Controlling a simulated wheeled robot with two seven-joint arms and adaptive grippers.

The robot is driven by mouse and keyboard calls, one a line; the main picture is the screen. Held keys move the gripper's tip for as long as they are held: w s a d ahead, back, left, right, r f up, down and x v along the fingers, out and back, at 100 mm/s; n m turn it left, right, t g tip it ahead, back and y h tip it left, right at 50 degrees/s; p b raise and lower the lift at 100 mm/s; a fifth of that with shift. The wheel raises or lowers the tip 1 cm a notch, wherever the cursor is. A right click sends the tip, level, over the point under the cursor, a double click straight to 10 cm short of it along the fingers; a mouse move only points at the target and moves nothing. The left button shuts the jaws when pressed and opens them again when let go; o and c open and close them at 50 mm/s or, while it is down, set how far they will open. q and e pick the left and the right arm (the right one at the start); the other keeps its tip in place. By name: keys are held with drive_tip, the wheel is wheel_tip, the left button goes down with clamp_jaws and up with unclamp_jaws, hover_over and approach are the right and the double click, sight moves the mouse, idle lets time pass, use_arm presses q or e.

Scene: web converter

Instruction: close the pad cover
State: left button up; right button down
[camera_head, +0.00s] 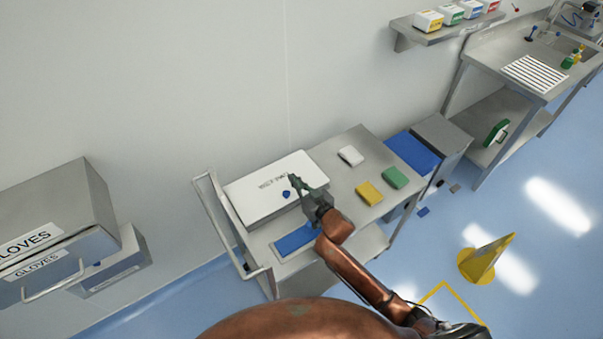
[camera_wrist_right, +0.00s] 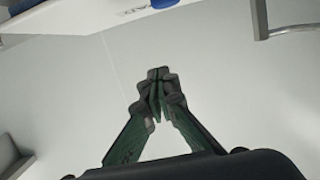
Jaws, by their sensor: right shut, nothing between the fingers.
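The pad box stands on the steel cart, and its white cover (camera_head: 262,186) carries dark lettering and a blue knob (camera_head: 286,194). The cover looks roughly flat over the box; I cannot tell whether a gap is left under it. In the right wrist view the white cover (camera_wrist_right: 82,22) crosses the top edge, with its lettering and part of the blue knob (camera_wrist_right: 163,3). My right gripper (camera_head: 293,180) appears over the right part of the cover, close to the knob. In the wrist view its fingertips (camera_wrist_right: 158,76) are together and empty. My left gripper is out of view.
The cart's rail (camera_head: 222,222) is at left.

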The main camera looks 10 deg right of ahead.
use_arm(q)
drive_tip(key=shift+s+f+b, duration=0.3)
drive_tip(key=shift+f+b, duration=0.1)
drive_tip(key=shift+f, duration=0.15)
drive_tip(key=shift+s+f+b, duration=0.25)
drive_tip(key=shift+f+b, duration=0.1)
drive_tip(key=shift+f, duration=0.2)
use_arm(e)
drive_tip(key=shift+s+d+f, duration=0.15)
drive_tip(key=shift+s+f, duration=0.2)
drive_tip(key=shift+f, duration=0.4)
drive_tip(key=shift+s+d+f, duration=0.1)
drive_tip(key=shift+s+f, duration=0.2)
drive_tip(key=shift+f, duration=0.45)
drive_tip(key=shift+s+d+f, duration=0.15)
drive_tip(key=shift+s+f, duration=0.2)
drive_tip(key=shift+f, duration=0.4)
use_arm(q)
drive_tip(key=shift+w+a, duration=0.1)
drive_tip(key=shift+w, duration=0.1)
use_arm(e)
drive_tip(key=v, duration=1.2)
